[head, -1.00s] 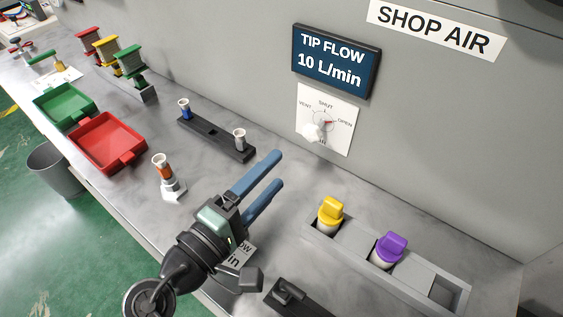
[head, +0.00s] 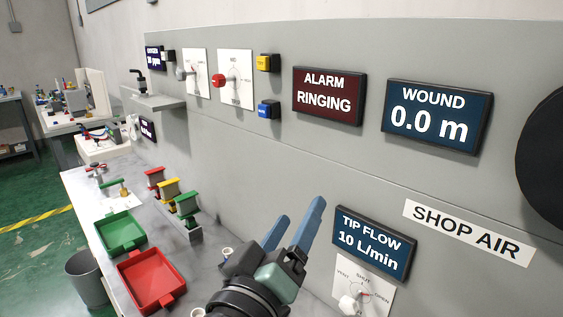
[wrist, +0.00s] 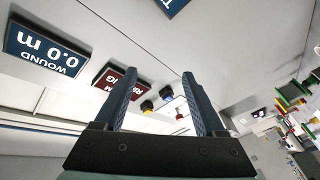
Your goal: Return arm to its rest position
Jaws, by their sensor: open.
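My gripper (head: 297,232) is in the lower middle of the head view, raised in front of the grey wall panel. Its two blue fingers point up and stand apart with nothing between them. In the wrist view the fingers (wrist: 160,95) are also spread and empty, with the panel beyond them. My arm covers part of the bench below.
The panel carries an alarm display reading RINGING (head: 328,95), a WOUND display (head: 436,116), a TIP FLOW display (head: 373,242) and a dial (head: 362,290). A grey bin (head: 86,279) stands on the floor.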

